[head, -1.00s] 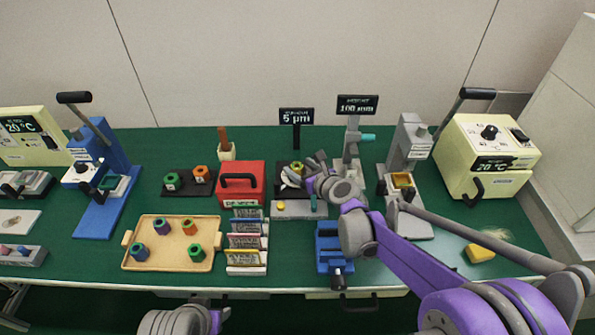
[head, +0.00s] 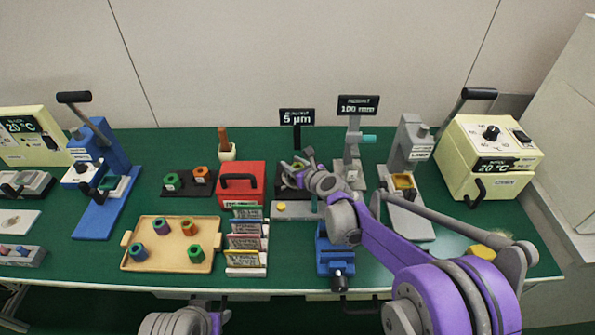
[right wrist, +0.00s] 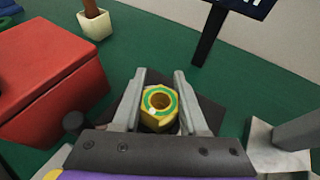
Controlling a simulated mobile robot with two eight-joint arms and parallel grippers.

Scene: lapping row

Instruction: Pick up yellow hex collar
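The yellow hex collar (right wrist: 148,115) has a green ring on its top face and a round hole in the middle. It sits on a dark pad (right wrist: 212,112) in the right wrist view. My right gripper (right wrist: 159,76) is open, with one finger on each side of the collar. Small gaps show between the collar and the fingers; its near side is partly hidden by the gripper body. In the head view my right gripper (head: 297,163) is over the pad behind the grey block and mostly hides the collar. My left gripper's fingers are not visible in the head view.
A red box (head: 241,183) stands close to the left of my right gripper. The 5 µm sign (head: 297,117) is behind it, and a grey stand (head: 352,150) is to the right. A wooden tray (head: 172,263) with several other collars lies at front left.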

